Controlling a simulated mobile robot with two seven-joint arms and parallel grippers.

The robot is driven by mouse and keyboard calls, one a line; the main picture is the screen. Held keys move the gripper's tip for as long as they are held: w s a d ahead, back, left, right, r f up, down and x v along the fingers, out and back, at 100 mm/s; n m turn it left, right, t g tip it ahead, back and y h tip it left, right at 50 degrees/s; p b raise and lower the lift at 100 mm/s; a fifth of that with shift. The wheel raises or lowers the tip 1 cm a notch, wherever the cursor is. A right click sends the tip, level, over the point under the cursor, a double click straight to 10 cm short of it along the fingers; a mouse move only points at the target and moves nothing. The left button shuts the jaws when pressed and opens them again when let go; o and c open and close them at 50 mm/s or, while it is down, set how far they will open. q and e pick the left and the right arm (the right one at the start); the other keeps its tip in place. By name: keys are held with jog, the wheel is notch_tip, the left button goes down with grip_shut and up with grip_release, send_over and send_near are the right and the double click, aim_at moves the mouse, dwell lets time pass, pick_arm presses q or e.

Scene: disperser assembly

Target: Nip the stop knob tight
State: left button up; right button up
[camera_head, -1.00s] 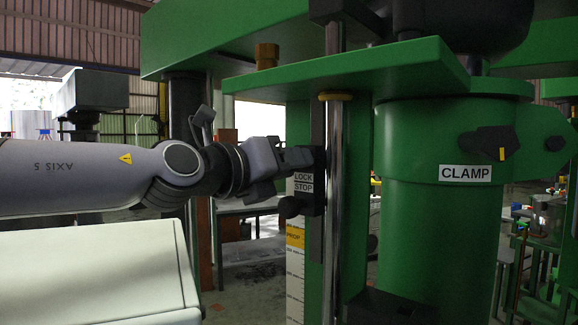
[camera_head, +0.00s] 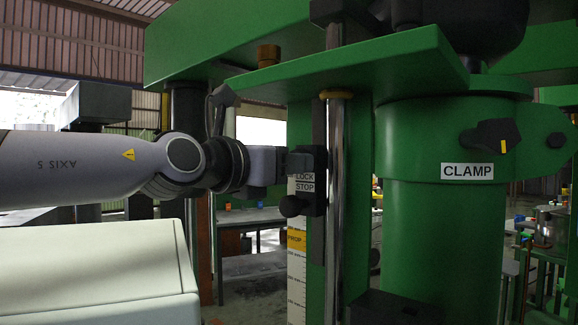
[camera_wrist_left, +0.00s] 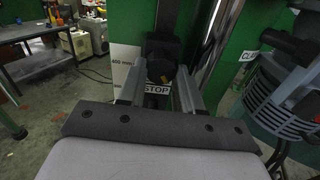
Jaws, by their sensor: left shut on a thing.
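The black stop block (camera_head: 312,190) sits on the green column, with LOCK and STOP labels on its left. My left gripper (camera_head: 289,163) reaches in from the left and is shut on the stop knob, the upper knob of the block. In the left wrist view the dark stop knob (camera_wrist_left: 161,70) lies between the two finger pads (camera_wrist_left: 159,90), with a small yellow mark on it. The STOP label shows just below it. A lower black knob (camera_head: 291,206) projects from the block below the gripper and is free. My right gripper is not in view.
A chrome rod (camera_head: 336,215) stands right beside the block. The green CLAMP cylinder (camera_head: 440,230) with its black handle (camera_head: 490,138) is farther right. A green plate (camera_head: 360,75) hangs above. A white scale (camera_head: 296,270) runs down the column.

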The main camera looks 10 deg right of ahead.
pick_arm(q)
jog(key=shift+r, duration=0.2)
jog(key=o, duration=1)
jog(key=shift+o, duration=0.2)
jog(key=shift+f, duration=0.1)
jog(key=b+v, duration=0.3)
jog(key=v, duration=0.4)
jog(key=shift+s, duration=0.1)
